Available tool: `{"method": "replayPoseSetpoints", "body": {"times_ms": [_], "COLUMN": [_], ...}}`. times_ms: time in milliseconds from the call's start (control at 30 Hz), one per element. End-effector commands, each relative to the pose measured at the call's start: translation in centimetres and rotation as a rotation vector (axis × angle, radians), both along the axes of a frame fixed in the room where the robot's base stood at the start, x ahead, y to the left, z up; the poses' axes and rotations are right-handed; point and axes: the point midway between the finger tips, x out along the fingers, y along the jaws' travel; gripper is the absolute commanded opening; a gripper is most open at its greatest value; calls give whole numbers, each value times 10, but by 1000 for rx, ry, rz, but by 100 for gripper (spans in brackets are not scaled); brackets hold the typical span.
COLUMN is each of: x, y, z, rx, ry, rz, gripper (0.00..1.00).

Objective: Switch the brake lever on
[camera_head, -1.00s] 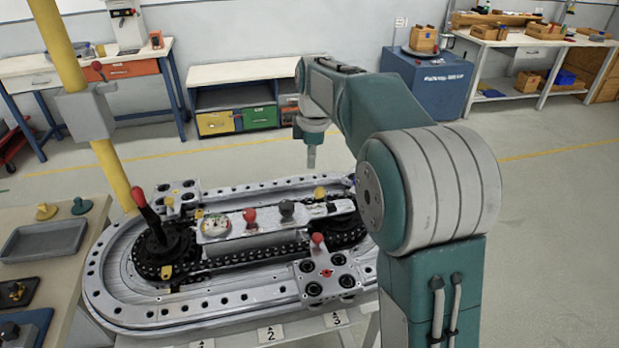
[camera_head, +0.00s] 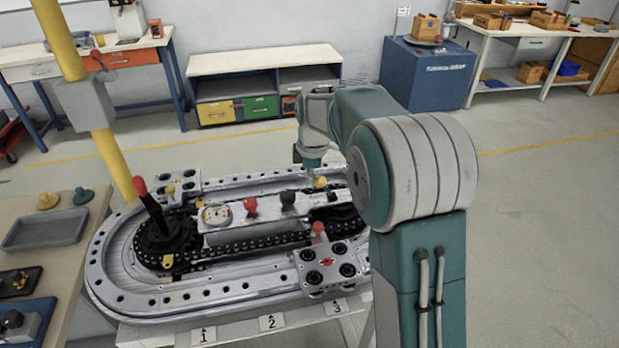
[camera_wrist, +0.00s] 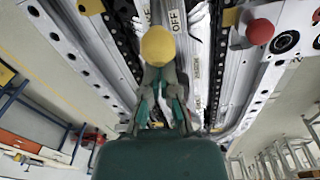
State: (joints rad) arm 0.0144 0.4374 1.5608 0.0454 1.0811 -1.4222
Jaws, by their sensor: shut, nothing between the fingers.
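A small yellow knob (camera_head: 321,183) stands at the right part of the central panel of the ring track. In the wrist view the yellow knob (camera_wrist: 158,45) appears just beyond my fingertips, beside a label reading OFF and a partly hidden label ending in KE, so it looks like the brake lever's knob. My gripper (camera_wrist: 160,75) is shut with nothing between its fingers. In the head view my gripper (camera_head: 314,173) is right at the yellow knob, slightly to its left. I cannot tell whether they touch. The lever's shaft is hidden behind the fingers.
A red knob (camera_head: 251,205), a dark knob (camera_head: 288,199) and a round gauge (camera_head: 215,214) are on the same panel. A carriage with a red knob (camera_head: 318,230) sits at front right. A tall red-tipped lever (camera_head: 140,187) stands at left. Open floor lies behind the track.

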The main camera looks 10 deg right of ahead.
Motion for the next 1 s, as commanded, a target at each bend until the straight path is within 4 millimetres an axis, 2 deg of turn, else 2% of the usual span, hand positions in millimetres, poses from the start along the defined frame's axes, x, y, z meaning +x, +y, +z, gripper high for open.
{"method": "replayPoseSetpoints", "body": {"times_ms": [1000], "x": [0], "y": [-14], "z": [9], "rx": [176], "ry": [-1], "rz": [-2], "gripper": [0]}}
